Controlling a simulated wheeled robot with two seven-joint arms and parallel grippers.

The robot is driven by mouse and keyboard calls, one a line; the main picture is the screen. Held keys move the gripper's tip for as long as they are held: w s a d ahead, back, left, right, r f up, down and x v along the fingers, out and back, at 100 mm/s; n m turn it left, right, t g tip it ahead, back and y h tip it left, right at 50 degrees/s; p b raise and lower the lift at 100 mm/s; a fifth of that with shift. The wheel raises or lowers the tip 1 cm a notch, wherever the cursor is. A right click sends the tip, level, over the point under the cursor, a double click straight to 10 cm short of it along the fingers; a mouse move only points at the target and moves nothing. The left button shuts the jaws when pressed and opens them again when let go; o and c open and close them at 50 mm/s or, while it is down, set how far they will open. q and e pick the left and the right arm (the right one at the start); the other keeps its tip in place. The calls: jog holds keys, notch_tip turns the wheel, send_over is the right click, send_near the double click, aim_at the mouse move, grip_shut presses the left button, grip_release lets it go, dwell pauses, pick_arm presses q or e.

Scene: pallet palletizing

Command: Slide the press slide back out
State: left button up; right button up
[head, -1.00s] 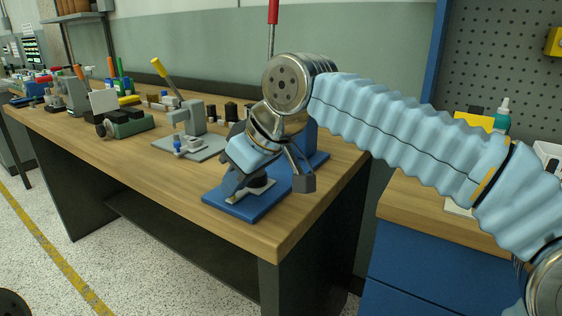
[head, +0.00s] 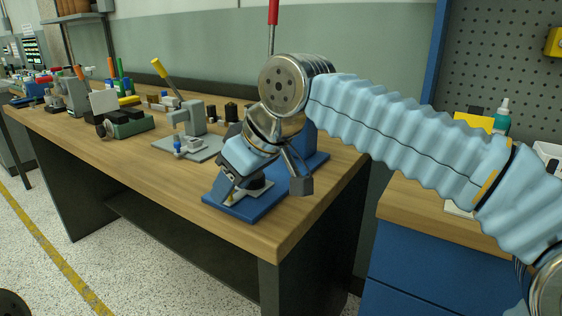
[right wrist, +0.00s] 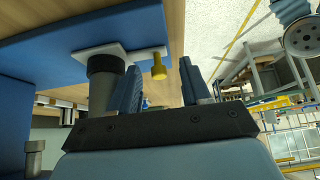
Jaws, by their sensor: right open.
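The press has a blue base (head: 235,207) near the front right edge of the workbench, with a blue column partly hidden behind my right arm. Its slide is a pale plate (right wrist: 85,50) carrying a dark cylinder (right wrist: 104,82) and a brass knob (right wrist: 158,66). In the head view the knob (head: 231,197) stands at the slide's front end, over the base. My right gripper (right wrist: 164,76) is open and empty. In the right wrist view the knob shows between its two fingertips; contact cannot be told. In the head view the gripper (head: 230,172) is just above the knob. My left gripper is not in view.
A grey fixture with a yellow lever (head: 165,72) stands left of the press. A green vise-like device (head: 127,122) and other tools are farther left. A red-tipped handle (head: 273,12) rises behind my wrist. The bench front is clear.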

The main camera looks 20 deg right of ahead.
jog(key=shift+r, duration=0.1)
jog(key=shift+r+p, duration=1.2)
jog(key=shift+r, duration=1.2)
